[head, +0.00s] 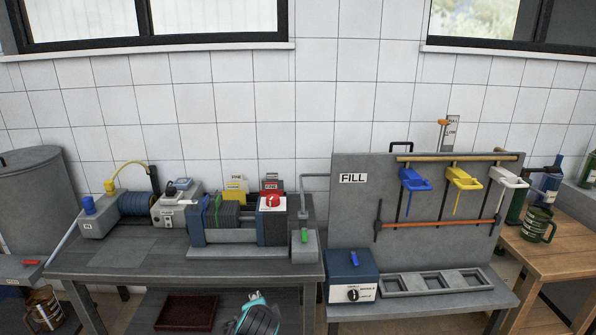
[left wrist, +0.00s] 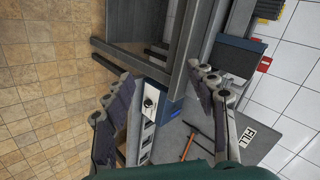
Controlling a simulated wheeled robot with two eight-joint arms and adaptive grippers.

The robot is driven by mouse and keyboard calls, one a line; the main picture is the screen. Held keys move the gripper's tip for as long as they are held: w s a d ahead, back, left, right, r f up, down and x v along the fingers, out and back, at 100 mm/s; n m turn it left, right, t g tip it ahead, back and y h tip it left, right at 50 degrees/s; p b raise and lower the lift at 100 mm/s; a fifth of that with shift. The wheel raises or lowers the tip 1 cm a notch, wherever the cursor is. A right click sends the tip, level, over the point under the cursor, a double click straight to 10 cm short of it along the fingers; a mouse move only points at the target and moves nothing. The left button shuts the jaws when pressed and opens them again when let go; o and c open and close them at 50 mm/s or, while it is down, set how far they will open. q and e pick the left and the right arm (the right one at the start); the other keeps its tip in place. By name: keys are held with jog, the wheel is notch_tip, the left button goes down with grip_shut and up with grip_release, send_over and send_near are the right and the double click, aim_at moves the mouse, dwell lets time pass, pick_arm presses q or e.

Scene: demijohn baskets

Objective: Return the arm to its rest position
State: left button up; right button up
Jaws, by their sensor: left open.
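My left gripper (left wrist: 163,78) is open in the left wrist view, its two grey fingers spread wide with nothing held between them. Beyond the fingers that view shows the blue-and-white box with a black knob (left wrist: 150,103) and the FILL board (left wrist: 215,130). My right gripper is in neither view.
The grey left bench (head: 125,262) carries machines and a red button (head: 272,201). The FILL board (head: 352,178) holds blue, yellow and white taps above a grey tray (head: 437,281). A brown tray (head: 187,312) lies below the left bench. A wooden table (head: 548,258) stands right.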

pick_arm(q)
jog(key=s+a+n, duration=0.2)
jog(key=s+n, duration=0.2)
jog(key=s, duration=0.3)
jog(key=s+a+n+g, duration=0.1)
jog(key=s+a+n, duration=0.2)
jog(key=s, duration=0.4)
jog(key=s+a+n+g+h, duration=0.1)
jog(key=s+a+n, duration=0.2)
jog(key=s+n, duration=0.3)
jog(key=shift+s+a, duration=0.2)
jog(key=shift+s, duration=0.6)
